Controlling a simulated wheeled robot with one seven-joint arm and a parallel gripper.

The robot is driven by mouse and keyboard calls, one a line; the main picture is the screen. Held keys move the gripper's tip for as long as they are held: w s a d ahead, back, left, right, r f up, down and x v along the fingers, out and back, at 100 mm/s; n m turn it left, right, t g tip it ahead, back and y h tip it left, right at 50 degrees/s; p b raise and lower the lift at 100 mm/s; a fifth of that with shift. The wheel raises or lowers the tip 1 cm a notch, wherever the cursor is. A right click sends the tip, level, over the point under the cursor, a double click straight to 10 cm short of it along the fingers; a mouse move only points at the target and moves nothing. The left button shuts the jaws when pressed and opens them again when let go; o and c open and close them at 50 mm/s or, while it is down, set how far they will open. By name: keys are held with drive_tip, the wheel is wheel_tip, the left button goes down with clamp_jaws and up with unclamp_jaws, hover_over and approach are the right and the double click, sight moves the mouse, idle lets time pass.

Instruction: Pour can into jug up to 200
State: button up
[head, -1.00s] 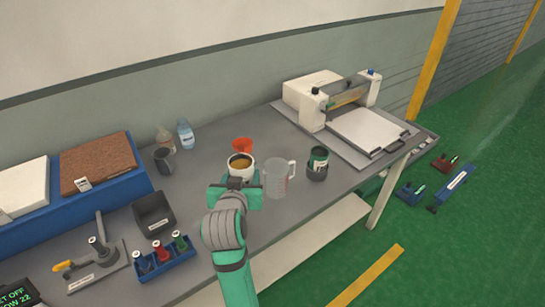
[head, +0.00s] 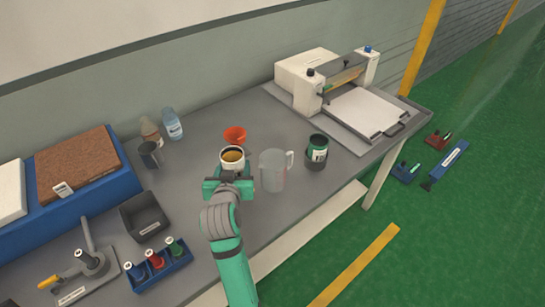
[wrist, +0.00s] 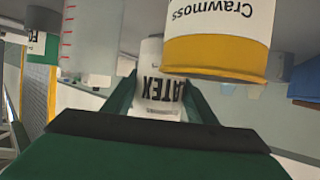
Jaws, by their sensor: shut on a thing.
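The white can (head: 232,167) with brown-yellow contents is upright in my gripper (head: 229,180), which is shut on it. A white surface lettered LATEX (wrist: 158,92) shows between my fingers in the wrist view. A white and yellow cylinder lettered Crawmoss (wrist: 222,40) is close at upper right there; I cannot tell how the two relate. The clear jug (head: 272,172) stands just right of the can, apart from it, its handle to the right. Its red scale shows in the wrist view (wrist: 90,35). I see no liquid in the jug; the 200 mark is not readable.
A dark green can (head: 317,148) stands right of the jug. A black bin (head: 146,214) and a blue rack of bottles (head: 158,268) are at left. A white machine (head: 325,85) occupies the back right.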

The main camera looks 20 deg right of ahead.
sight(243, 161)
drive_tip(key=shift+s+d, duration=0.1)
idle(0.3)
drive_tip(key=shift+d+f+m+y, duration=0.4)
drive_tip(key=shift+m+y, duration=0.3)
drive_tip(key=shift+d+f+m+y, duration=0.15)
drive_tip(key=shift+f+m, duration=0.05)
drive_tip(key=shift+f, duration=0.2)
drive_tip(key=shift+d+f+m+y, duration=0.1)
drive_tip(key=shift+f+m+y, duration=0.1)
drive_tip(key=shift+f, duration=0.2)
drive_tip(key=shift+d+f, duration=0.1)
drive_tip(key=shift+f, duration=0.1)
drive_tip(key=shift+r, duration=0.1)
drive_tip(key=shift+m+y, duration=0.55)
drive_tip(key=shift+m, duration=0.05)
drive_tip(key=shift+d+r+p, duration=0.2)
drive_tip(key=shift+r, duration=1.05)
drive_tip(key=shift+d+r+p, duration=0.2)
drive_tip(key=shift+r, duration=1)
drive_tip(key=shift+d+r, duration=0.1)
drive_tip(key=shift+r, duration=0.2)
drive_tip(key=shift+d+r+m+g+y, duration=0.15)
drive_tip(key=shift+d+r+m+y, duration=0.15)
drive_tip(key=shift+r, duration=0.2)
drive_tip(key=shift+d+r+m+g+y, duration=0.2)
drive_tip(key=shift+r+m, duration=0.1)
drive_tip(key=shift+r, duration=0.2)
drive_tip(key=shift+f+m+y+p, duration=0.3)
drive_tip(key=shift+m+y+p, duration=0.2)
drive_tip(key=shift+p, duration=0.3)
